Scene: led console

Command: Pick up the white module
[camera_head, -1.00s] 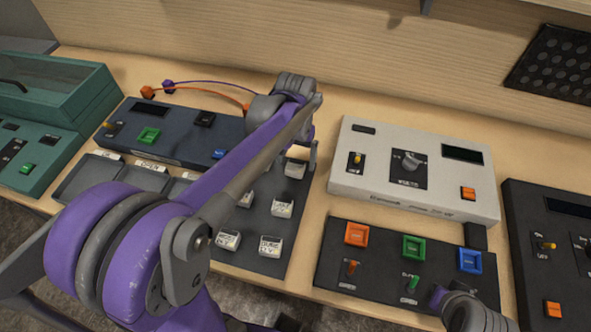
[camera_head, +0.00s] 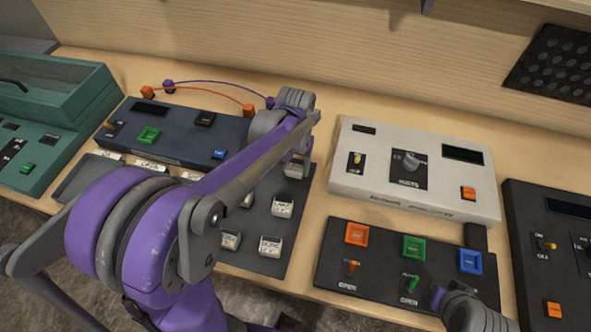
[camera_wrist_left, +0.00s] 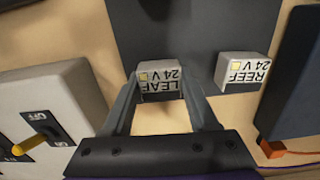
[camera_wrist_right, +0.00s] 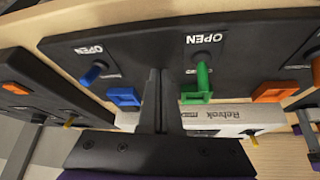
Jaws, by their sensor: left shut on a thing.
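My left gripper (camera_wrist_left: 162,112) is shut on a white module (camera_wrist_left: 160,88) labelled LEAF 24 V, with one finger on each side of it. In the head view this module (camera_head: 294,170) is at the far right corner of the dark mat (camera_head: 262,262), partly hidden by the gripper (camera_head: 298,160). I cannot tell whether it is off the mat. A similar white module (camera_wrist_left: 242,68) labelled REEF 24 V sits beside it in the left wrist view. My right gripper (camera_wrist_right: 158,82) is shut and empty near the panel with the green lever (camera_wrist_right: 203,75).
More white modules (camera_head: 282,206) stand on the mat. A dark blue console (camera_head: 180,130) with cables is behind my left arm. A white console (camera_head: 412,175) stands right of the mat, with a black button panel (camera_head: 390,255) in front.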

